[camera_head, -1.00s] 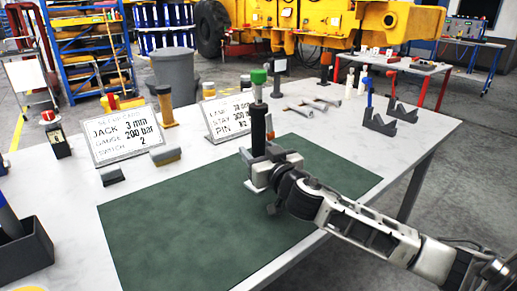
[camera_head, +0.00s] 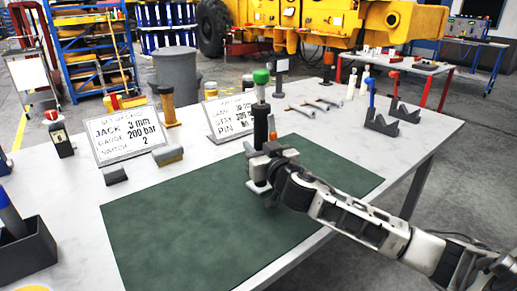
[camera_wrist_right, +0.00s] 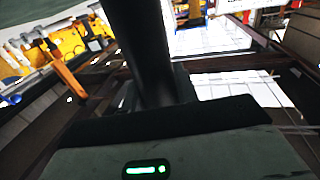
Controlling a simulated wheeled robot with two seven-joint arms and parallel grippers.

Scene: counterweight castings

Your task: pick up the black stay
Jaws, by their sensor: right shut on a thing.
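In the right wrist view the black stay (camera_wrist_right: 142,50) runs up from the gripper body as a broad dark shaft. My left gripper is not in view.
Two lettered placards (camera_head: 127,138) (camera_head: 232,115) stand at the mat's far side. Thin rods (camera_head: 300,115) lie behind the stay, and dark V-holders (camera_head: 381,123) stand to its right. A dark box (camera_head: 28,258) is at the left edge. The mat is clear.

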